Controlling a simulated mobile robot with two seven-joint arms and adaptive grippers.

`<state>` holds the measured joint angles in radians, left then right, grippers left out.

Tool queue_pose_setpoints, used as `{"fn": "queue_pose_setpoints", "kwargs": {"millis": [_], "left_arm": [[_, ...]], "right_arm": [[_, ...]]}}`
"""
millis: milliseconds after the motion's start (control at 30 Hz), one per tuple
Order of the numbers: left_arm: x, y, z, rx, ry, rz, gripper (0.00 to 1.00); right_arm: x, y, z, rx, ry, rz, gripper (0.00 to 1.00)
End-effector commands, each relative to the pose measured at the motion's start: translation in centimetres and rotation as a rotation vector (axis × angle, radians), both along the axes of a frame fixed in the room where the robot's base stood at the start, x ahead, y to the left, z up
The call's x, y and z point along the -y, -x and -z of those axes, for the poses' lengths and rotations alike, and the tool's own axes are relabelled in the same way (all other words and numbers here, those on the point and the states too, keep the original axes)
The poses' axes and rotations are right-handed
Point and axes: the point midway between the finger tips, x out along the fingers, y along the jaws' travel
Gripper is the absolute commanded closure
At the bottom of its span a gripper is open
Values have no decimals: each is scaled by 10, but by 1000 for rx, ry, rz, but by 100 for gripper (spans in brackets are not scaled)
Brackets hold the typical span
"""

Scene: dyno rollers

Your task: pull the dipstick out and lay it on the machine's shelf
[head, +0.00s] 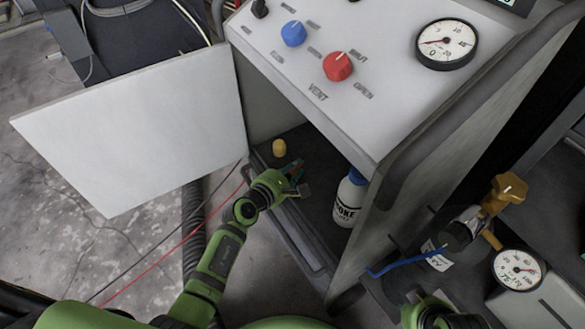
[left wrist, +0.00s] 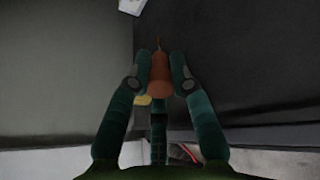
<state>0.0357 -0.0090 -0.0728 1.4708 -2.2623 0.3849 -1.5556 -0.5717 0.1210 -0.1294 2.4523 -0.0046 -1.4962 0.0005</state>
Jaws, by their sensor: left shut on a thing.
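My left gripper (head: 293,170) reaches into the open lower bay of the machine, over its dark shelf (head: 312,205). In the left wrist view its fingers (left wrist: 160,77) are shut on an orange-brown tapered handle (left wrist: 159,80), which I take for the dipstick's. A thin stem shows beyond the handle; I cannot see how far it runs or whether it sits in anything. In the head view the fingers mostly hide the handle. Part of my right arm shows at the bottom right; its fingers cannot be made out.
A small yellow cap (head: 279,147) stands on the shelf just behind the left gripper. A white bottle with a blue top (head: 350,197) stands to its right. The open white door (head: 140,135) is at the left. The control panel (head: 315,60) overhangs the bay.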

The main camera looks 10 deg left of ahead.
Motion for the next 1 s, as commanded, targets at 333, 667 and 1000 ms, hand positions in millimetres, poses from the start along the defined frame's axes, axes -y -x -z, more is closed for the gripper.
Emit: {"fn": "queue_pose_setpoints", "kwargs": {"millis": [333,667,1000], "left_arm": [[0,0,3,0,0,0,100],[0,0,3,0,0,0,51],[-4,9,1,-1,0,-1,51]], "right_arm": [[-1,-1,-6,16,-1,-1,100],[0,-1,-6,17,-2,-1,100],[-1,-1,-6,17,-3,-2,100]]}}
